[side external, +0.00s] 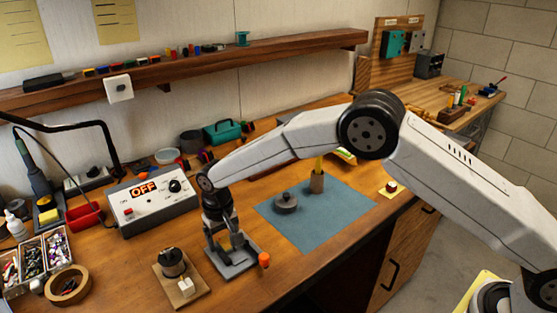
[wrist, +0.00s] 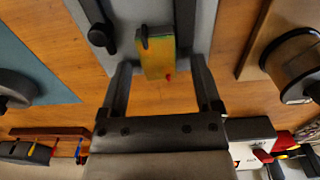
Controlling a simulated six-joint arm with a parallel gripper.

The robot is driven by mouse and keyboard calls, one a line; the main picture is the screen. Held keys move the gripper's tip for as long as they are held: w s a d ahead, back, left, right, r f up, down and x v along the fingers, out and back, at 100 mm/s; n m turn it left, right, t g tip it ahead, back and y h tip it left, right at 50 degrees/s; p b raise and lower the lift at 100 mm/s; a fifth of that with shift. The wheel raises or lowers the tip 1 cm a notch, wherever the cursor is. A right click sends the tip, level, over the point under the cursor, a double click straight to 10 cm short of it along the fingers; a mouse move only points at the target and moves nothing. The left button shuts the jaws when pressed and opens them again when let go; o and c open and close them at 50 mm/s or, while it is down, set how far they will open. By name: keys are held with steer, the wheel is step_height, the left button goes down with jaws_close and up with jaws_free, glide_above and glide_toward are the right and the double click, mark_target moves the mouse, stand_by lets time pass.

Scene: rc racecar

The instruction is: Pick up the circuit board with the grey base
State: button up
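The circuit board (wrist: 157,57) is a small yellow-green piece with a red bit at its near edge. It sits at the grey base (wrist: 190,22), a flat plate with dark clamp parts. In the side external view the grey base (side external: 240,265) rests on the wooden bench, and the board is mostly hidden by my gripper (side external: 230,238). In the wrist view my gripper (wrist: 160,68) is open, with one finger on each side of the board and visible gaps between. The fingers point down at the base; I cannot tell their exact height.
A blue mat (side external: 335,220) with a grey round part (side external: 286,203) lies to the right. A wooden block with a spool (side external: 172,262) stands close to the left. An orange-topped item (side external: 264,260) stands near the base's right corner. A control box (side external: 157,202) reading OFF is behind.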

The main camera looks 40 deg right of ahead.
jaws_close()
steer(key=shift+r, duration=0.2)
steer(key=shift+r, duration=0.6)
steer(key=s+d+r, duration=0.2)
steer(key=s+r, duration=0.3)
steer(key=s, duration=0.1)
steer(key=s+d+r, duration=0.2)
steer(key=s+r, duration=0.4)
steer(key=s, duration=0.1)
steer(key=shift+d+r, duration=0.2)
steer(key=shift+d, duration=0.05)
steer(key=shift+s, duration=0.1)
